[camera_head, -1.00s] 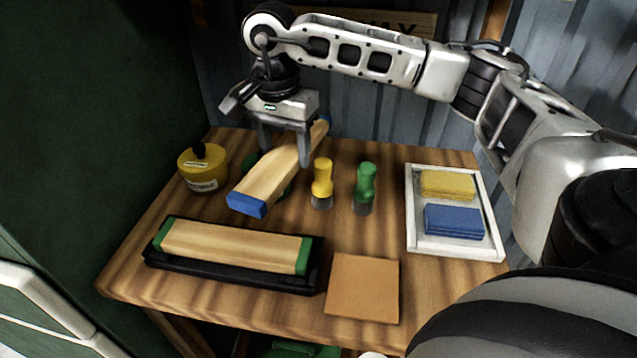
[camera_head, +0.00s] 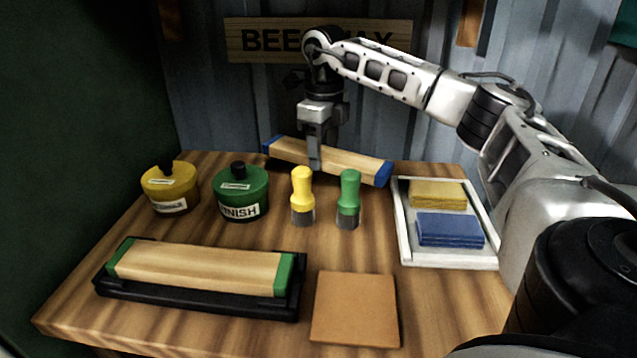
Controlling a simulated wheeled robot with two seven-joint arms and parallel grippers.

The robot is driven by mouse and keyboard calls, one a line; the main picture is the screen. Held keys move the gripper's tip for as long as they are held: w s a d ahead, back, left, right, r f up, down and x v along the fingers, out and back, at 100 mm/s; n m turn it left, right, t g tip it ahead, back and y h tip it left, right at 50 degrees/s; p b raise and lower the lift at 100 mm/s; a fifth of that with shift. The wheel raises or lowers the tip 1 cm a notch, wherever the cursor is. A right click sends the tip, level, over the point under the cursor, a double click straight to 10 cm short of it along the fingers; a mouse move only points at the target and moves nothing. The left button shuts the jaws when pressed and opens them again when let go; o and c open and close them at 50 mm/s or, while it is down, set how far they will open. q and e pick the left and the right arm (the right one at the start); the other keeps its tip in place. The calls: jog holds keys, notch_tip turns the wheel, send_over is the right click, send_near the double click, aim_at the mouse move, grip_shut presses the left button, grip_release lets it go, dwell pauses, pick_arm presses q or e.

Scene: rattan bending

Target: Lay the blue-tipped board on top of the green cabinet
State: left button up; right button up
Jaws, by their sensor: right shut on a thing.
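The blue-tipped board (camera_head: 345,162) is a pale wooden bar with a blue block at each end. My right gripper (camera_head: 316,160) is shut on it near its middle. The board hangs at the back of the wooden table, tilted with its right end lower, behind the two brushes. I cannot tell whether it touches the table. A large dark green surface (camera_head: 70,100) fills the left side of the view; it may be the green cabinet, but its top does not show. My left gripper is not in view.
The table (camera_head: 180,330) holds a yellow pot (camera_head: 170,188), a green pot (camera_head: 241,192), a yellow brush (camera_head: 302,195), a green brush (camera_head: 348,198), a green-tipped board (camera_head: 200,268) on a black tray (camera_head: 190,300), a tan square (camera_head: 355,310) and a white tray (camera_head: 407,250) with sponges.

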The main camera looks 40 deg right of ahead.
aim_at(323, 186)
jog(key=shift+f, duration=2.6)
jog(key=shift+f, duration=0.15)
jog(key=o, duration=1.1)
